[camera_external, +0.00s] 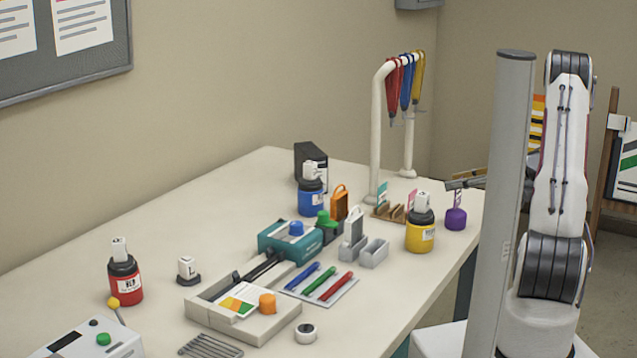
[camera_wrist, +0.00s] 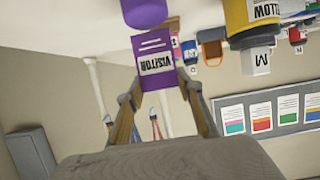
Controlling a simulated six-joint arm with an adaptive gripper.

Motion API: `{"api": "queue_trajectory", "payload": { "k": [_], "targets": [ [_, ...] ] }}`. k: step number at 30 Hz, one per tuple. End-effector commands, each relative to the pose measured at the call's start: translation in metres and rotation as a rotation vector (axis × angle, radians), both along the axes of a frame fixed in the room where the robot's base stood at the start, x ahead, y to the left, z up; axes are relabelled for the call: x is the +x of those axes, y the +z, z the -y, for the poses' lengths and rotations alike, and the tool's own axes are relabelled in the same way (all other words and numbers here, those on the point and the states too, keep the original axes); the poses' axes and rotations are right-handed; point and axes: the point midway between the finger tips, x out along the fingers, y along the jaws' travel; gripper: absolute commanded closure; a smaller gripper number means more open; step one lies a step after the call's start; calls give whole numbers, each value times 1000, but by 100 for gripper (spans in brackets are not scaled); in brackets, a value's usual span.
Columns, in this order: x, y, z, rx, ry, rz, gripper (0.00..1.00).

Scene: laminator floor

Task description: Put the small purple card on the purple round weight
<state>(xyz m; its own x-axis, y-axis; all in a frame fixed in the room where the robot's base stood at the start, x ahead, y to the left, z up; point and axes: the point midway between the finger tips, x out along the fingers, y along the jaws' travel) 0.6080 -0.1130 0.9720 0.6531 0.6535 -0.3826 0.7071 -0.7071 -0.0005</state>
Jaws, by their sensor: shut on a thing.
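The small purple card (camera_wrist: 155,55), with white lines and a white label reading VISITOR, is between the fingertips of my gripper (camera_wrist: 160,87). My gripper is shut on one end of it. In the external view my gripper (camera_external: 464,183) is above the purple round weight (camera_external: 455,219), and the card (camera_external: 457,200) shows as a narrow upright strip between them. The weight stands at the table's right edge. It also shows at the top of the wrist view (camera_wrist: 144,12), close to the card's far end. I cannot tell whether card and weight touch.
A yellow bottle (camera_external: 420,236) stands just left of the weight. A wooden slotted rack (camera_external: 391,212) with cards and a white stand (camera_external: 378,130) with hanging coloured lanyards are behind it.

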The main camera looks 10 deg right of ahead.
Motion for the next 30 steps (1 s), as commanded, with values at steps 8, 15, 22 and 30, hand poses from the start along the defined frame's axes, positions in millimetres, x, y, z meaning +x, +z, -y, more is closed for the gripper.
{"api": "queue_trajectory", "payload": {
  "k": [8, 15, 22, 30],
  "targets": [
    [0, -8, 0, 0, -1, 0, 73],
    [0, -9, 0, 0, 0, 0, 73],
    [0, -11, 0, -1, 0, 1, 48],
    [0, -10, 0, 0, 0, 0, 48]
  ]
}}
